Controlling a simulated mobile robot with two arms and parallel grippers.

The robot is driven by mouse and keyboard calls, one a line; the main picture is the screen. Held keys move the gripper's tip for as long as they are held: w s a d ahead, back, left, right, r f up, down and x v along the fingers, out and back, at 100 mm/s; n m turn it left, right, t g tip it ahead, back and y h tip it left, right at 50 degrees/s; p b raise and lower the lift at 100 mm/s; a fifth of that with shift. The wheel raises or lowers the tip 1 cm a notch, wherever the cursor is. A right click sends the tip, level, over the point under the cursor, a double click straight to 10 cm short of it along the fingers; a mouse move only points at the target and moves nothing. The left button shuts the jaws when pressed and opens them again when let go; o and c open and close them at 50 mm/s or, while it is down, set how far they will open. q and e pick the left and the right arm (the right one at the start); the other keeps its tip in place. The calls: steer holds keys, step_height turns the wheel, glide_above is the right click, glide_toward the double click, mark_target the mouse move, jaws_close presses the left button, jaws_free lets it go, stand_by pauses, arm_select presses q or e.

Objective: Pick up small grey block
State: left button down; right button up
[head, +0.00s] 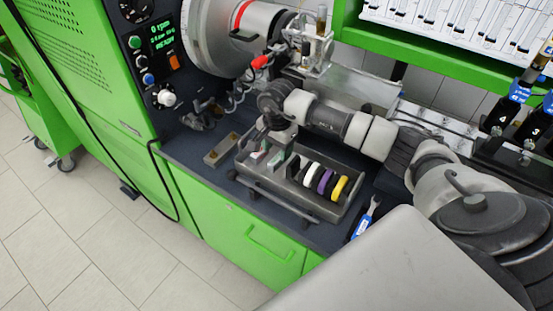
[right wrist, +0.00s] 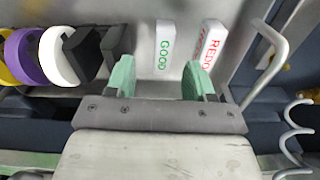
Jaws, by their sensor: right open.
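In the right wrist view, a dark grey block (right wrist: 115,43) stands in the tray beside a black block (right wrist: 82,52). My right gripper (right wrist: 160,84) is open, with two pale green fingers. Its left finger overlaps the lower end of the grey block in the picture; I cannot tell whether they touch. A white block marked GOOD (right wrist: 165,48) shows beyond the gap between the fingers. In the head view, my right gripper (head: 273,146) is above the left part of the metal tray (head: 318,210) and hides part of its contents. My left gripper is not in view.
White, purple (head: 324,181) and yellow (head: 340,187) rings stand in the tray's right part. A white REDO block (right wrist: 213,45) is right of GOOD. A metal plate (head: 222,149) lies left of the tray. A blue-handled tool (head: 362,222) lies to its right.

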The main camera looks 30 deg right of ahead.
mark_target(275, 160)
steer(key=shift+w+f, duration=0.1)
steer(key=shift+f, duration=0.2)
steer(key=f, duration=0.1)
steer(key=f+p, duration=0.1)
steer(key=f, duration=0.2)
steer(key=shift+a+f+p, duration=0.2)
steer(key=shift+a+p, duration=0.1)
steer(key=shift+p, duration=0.1)
steer(key=shift+f, duration=0.25)
steer(key=shift+c, duration=0.6)
jaws_close()
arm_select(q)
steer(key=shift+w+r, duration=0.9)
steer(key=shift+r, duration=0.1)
arm_select(e)
steer(key=shift+r, duration=0.1)
